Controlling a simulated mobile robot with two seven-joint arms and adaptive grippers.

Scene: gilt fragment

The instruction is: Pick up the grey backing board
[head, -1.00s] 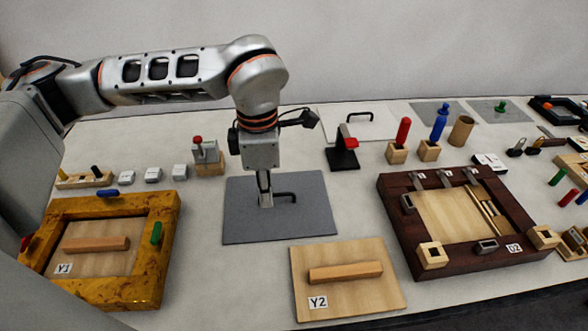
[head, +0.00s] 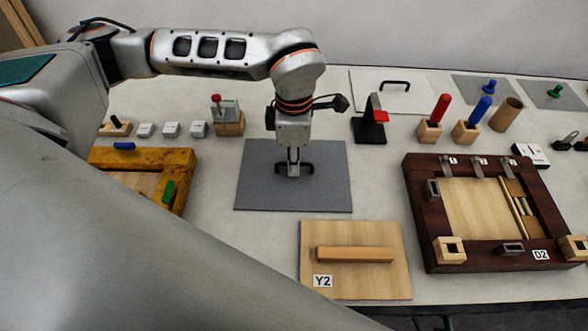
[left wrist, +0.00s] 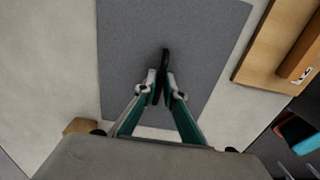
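The grey backing board (head: 255,195) is a flat grey sheet with a black bar handle (head: 309,168) near its middle. It appears flat on the table, behind the Y2 board. My left gripper (head: 293,174) points straight down at the handle's middle. In the left wrist view the fingers (left wrist: 161,80) are closed in on both sides of the dark handle (left wrist: 165,60), with the grey board (left wrist: 205,35) beneath. My right gripper is not in view.
The wooden Y2 board (head: 350,285) lies in front and the dark D2 frame (head: 418,215) to the right. A yellow frame (head: 180,165) stands left, partly hidden by my arm. Behind are a black-and-red stand (head: 369,128) and a wooden block with a red knob (head: 229,122).

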